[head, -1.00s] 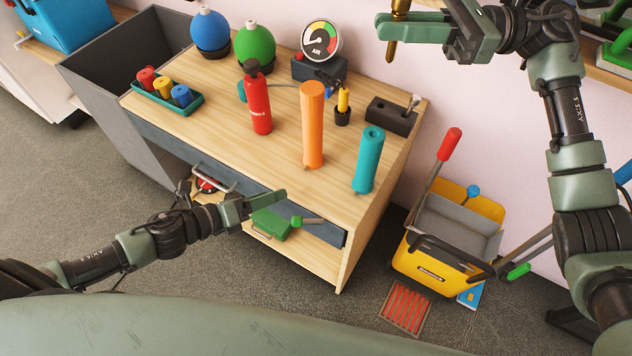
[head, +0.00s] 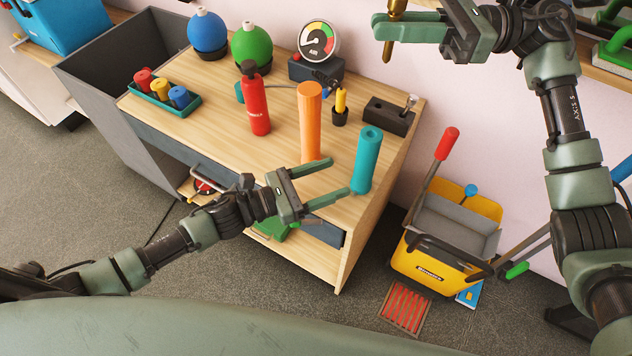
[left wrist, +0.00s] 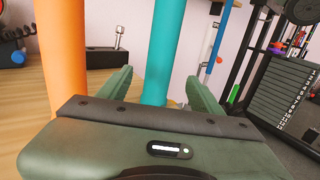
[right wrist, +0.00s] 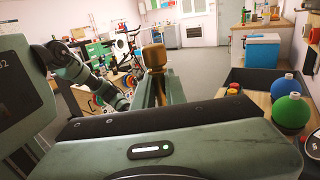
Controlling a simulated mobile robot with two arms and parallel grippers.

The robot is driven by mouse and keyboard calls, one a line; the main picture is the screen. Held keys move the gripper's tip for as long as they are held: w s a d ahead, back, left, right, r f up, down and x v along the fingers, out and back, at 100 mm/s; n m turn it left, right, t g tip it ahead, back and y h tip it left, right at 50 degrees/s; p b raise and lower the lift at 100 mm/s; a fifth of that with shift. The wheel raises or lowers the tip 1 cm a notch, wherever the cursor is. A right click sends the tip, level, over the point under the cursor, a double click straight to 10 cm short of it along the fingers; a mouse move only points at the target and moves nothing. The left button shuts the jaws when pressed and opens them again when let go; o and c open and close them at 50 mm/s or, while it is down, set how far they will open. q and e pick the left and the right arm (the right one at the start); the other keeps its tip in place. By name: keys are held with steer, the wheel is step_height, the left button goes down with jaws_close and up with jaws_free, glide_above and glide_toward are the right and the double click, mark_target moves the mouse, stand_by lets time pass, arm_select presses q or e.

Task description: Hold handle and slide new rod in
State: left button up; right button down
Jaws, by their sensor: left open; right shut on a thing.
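A teal upright handle (head: 367,160) stands near the right front of the wooden table. An orange upright handle (head: 310,120) stands to its left. My left gripper (head: 340,178) is open, its fingertips pointing at the teal handle. In the left wrist view the teal handle (left wrist: 165,50) shows between the two spread fingers, and the orange handle (left wrist: 62,60) is outside them on the left. Contact cannot be told. My right gripper (head: 384,28) is shut on a brass rod (head: 397,32), high at the upper right; the rod's top is cut off. The rod's brown top also shows in the right wrist view (right wrist: 154,57).
On the wooden table (head: 215,133) stand a red bottle (head: 255,102), an air gauge (head: 319,41), a black block with a lever (head: 389,116) and a small yellow tool (head: 341,100). A yellow mop bucket (head: 430,268) stands right of the table.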

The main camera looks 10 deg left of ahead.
mark_target(356, 170)
arm_select(q)
steer(key=x, duration=0.8)
steer(key=shift+w+d, duration=0.2)
steer(key=shift+d, duration=0.05)
jaws_close()
